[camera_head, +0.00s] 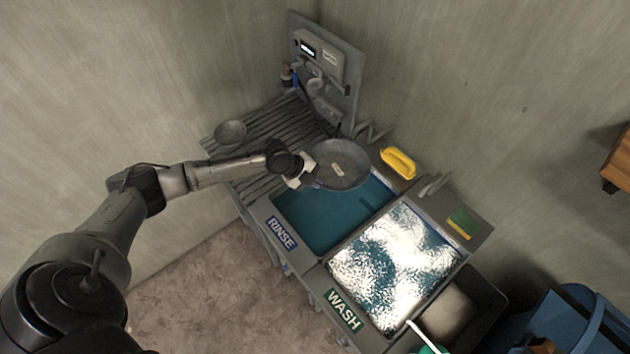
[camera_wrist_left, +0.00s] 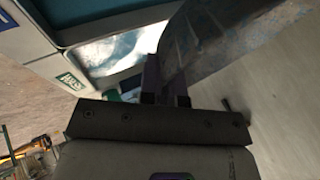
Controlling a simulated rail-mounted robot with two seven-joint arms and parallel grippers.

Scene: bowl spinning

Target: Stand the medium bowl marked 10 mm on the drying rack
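A grey metal bowl (camera_head: 342,160) with a small pale label inside is at the back of the rinse basin, partly over the water. The label is too small to read. My left gripper (camera_head: 314,183) is at the bowl's near-left rim. In the left wrist view the purple fingers (camera_wrist_left: 165,85) are closed on the wall of the bowl (camera_wrist_left: 215,40). The slatted grey drying rack (camera_head: 270,178) lies left of the bowl, behind my left forearm. My right gripper is in neither view.
A smaller bowl (camera_head: 230,132) sits at the rack's left end. A grey panel (camera_head: 325,65) with fittings stands behind. The rinse basin (camera_head: 325,215) and foamy wash basin (camera_head: 395,265) lie in front. A yellow item (camera_head: 398,163) and a green-yellow sponge (camera_head: 463,222) lie along the back ledge.

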